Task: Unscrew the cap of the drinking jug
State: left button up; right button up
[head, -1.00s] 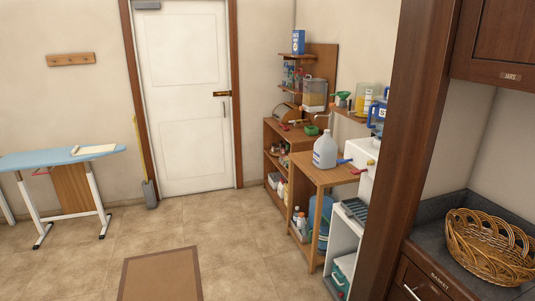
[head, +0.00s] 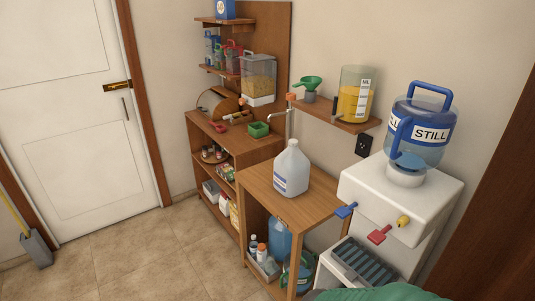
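A translucent whitish jug (head: 291,169) with a handle and a label stands upright on a small wooden table (head: 257,192). Its narrow neck is at the top; at this size I cannot tell whether a cap is on it. A large clear blue bottle (head: 424,126) labelled STILL, with blue handles, sits on the white water dispenser (head: 365,188) to the right. I cannot tell which of these is the drinking jug. Blue bottles (head: 278,240) also stand on the shelf below the table. Neither of my grippers is in view.
Wooden shelves (head: 222,134) with a green box (head: 259,130) stand behind the table. A wall shelf (head: 333,115) holds a yellow-filled container (head: 355,95) and a green funnel (head: 308,84). A closed white door (head: 70,110) is at left. The tiled floor (head: 130,250) before the table is clear.

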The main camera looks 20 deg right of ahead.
aim_at(292, 168)
jog(key=i+j+z, duration=0.1)
jog(key=i+z, duration=0.3)
jog(key=i+j+z, duration=0.25)
jog(key=i+z, duration=0.2)
jog(key=i+j+z, duration=0.4)
jog(key=i, duration=0.1)
